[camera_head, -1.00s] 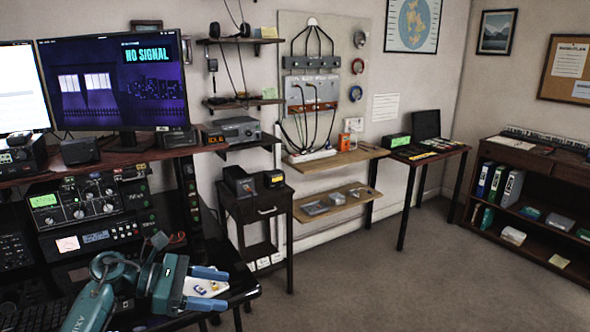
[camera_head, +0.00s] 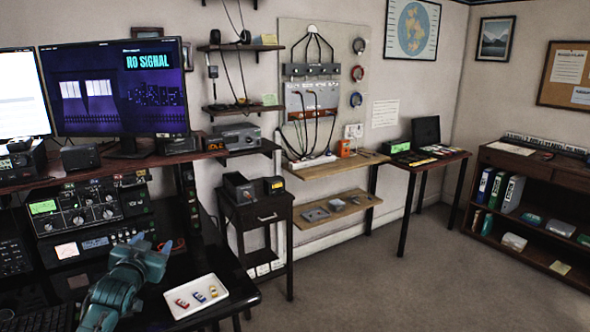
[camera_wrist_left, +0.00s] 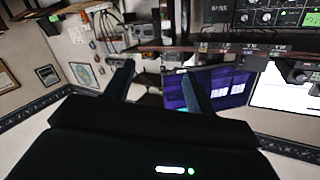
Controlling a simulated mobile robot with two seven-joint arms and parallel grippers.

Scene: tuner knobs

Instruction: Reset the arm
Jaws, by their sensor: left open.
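My left gripper (camera_head: 152,243) is open and empty. It is held above the dark desk, in front of the radio tuner (camera_head: 85,208), with its fingers pointing up and away. The tuner has a green display and several knobs, and a gap to the gripper appears to remain. In the left wrist view the two open fingers (camera_wrist_left: 158,85) have nothing between them. The room looks upside down there, with the tuner's knobs (camera_wrist_left: 268,17) at the top right. My right gripper is not in view.
A white tray (camera_head: 220,301) with small coloured items lies on the desk (camera_head: 205,262), right of my left arm. A monitor (camera_head: 115,90) stands on the shelf above. A small side table (camera_head: 258,212) stands right of the desk. The floor (camera_head: 380,275) to the right is clear.

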